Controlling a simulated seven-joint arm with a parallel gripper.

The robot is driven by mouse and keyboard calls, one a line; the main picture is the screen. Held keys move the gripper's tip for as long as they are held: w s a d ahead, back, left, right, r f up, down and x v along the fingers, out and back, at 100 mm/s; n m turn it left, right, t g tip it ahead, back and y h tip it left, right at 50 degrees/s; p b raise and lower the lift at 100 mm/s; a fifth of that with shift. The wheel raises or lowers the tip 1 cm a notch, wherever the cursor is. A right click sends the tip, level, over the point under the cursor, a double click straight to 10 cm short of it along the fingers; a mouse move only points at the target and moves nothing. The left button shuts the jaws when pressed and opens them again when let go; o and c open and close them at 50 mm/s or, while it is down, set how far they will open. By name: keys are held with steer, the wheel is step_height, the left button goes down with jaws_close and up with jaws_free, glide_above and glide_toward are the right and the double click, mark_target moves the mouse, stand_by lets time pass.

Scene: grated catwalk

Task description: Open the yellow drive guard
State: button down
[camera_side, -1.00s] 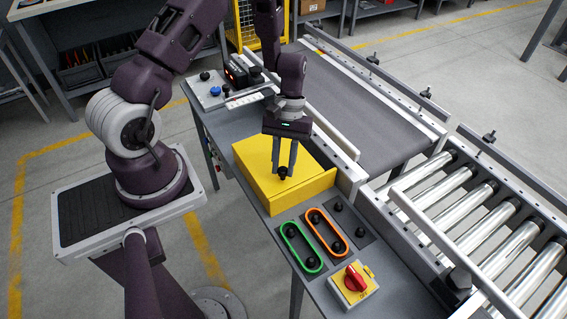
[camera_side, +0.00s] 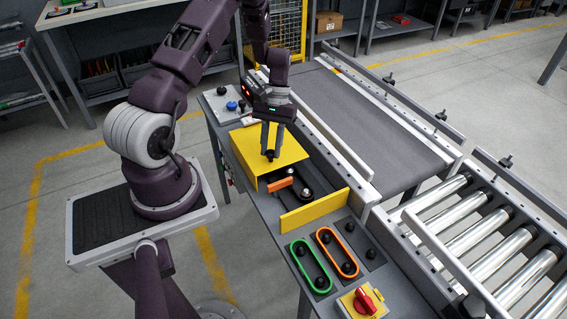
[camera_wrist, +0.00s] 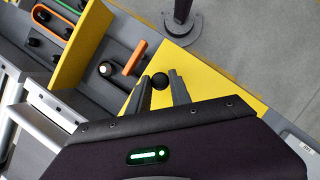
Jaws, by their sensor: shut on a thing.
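The yellow drive guard (camera_side: 262,150) is a box whose top cover is slid back toward the far end. Its near part is open and shows a dark interior (camera_side: 302,200) with pulleys and an orange piece (camera_side: 280,184). A yellow end wall (camera_side: 314,211) stands at the near end. My gripper (camera_side: 270,150) points down and is shut on the black knob (camera_wrist: 160,81) on the cover. In the wrist view the cover (camera_wrist: 180,62) lies under the fingers, and the orange piece (camera_wrist: 134,57) shows beside it.
A green belt loop (camera_side: 308,266) and an orange belt loop (camera_side: 337,252) lie on pegs in front of the guard. A red rotary switch (camera_side: 364,301) sits at the near end. A conveyor (camera_side: 370,120) runs along the right. A control panel (camera_side: 232,104) stands behind.

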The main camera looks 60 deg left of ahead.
steer(key=a, duration=0.5)
steer(key=shift+a, duration=0.4)
steer(key=c, duration=1.2)
jaws_free()
steer(key=v, duration=0.7)
